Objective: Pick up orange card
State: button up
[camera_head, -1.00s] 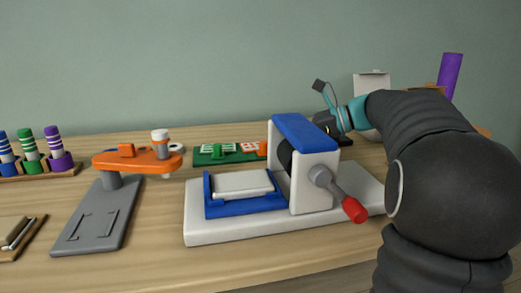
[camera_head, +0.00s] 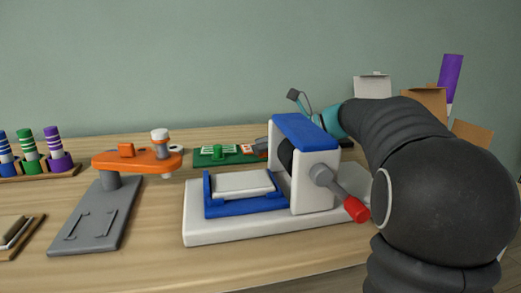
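A green tray (camera_head: 205,160) lies at the back middle of the table, left of the blue and white press. A small orange and white piece (camera_head: 249,152), likely the orange card, shows at the tray's right end, partly covered. The dark grey tip of my gripper (camera_head: 262,145) reaches in from behind the press, just above and beside that piece. Most of my gripper is hidden by the press, so I cannot tell whether its fingers are open or touch the card.
The press (camera_head: 305,135) on its white base, with a red-tipped crank (camera_head: 356,209), stands between the camera and my gripper. An orange-topped grey stand (camera_head: 138,160) is to the left. Cardboard boxes (camera_head: 425,103) stand at the back right.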

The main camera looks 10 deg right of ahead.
grip_shut()
jog(key=shift+r, duration=0.15)
